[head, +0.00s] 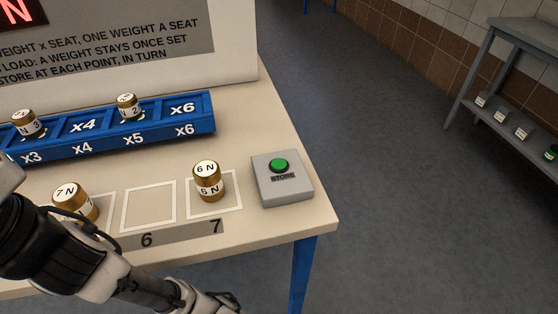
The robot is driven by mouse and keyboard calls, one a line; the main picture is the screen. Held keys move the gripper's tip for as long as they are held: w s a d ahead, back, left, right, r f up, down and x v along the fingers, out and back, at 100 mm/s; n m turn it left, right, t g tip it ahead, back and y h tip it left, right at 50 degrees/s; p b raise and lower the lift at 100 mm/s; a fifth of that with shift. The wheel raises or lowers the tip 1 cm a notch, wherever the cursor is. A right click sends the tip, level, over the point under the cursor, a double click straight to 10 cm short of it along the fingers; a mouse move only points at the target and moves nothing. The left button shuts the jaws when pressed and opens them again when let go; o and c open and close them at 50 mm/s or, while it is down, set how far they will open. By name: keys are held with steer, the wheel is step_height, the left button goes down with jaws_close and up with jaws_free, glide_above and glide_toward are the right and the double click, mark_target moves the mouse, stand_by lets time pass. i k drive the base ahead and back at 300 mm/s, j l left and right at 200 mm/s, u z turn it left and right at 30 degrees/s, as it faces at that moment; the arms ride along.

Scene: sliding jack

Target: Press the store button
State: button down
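The store button (279,165) is a green round cap on a grey box labelled STORE (283,190). The box sits near the right front corner of the table. Nothing touches or covers the button. My arm crosses the lower left of the head view, to the left of the box and apart from it. The fingers of my gripper do not show in this view.
A blue rack (108,132) marked x3 to x6 holds brass weights at x3 (26,124) and x5 (128,107). On the table (262,110), a 6 N weight (207,181) stands left of the box; a 7 N weight (72,198) is partly behind my arm. A sign panel (228,60) stands behind.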

mark_target(278, 164)
steer(key=k, duration=0.65)
steer(key=z, duration=1.3)
steer(key=k+j, duration=0.1)
steer(key=j, duration=0.25)
steer(key=k+j, duration=0.15)
steer(key=j, duration=0.25)
steer(key=k+j, duration=0.1)
steer(key=j, duration=0.25)
steer(key=k+j, duration=0.15)
steer(key=j, duration=0.2)
steer(key=k+j, duration=0.1)
steer(key=j, duration=0.25)
steer(key=k+j, duration=0.15)
steer(key=j, duration=0.25)
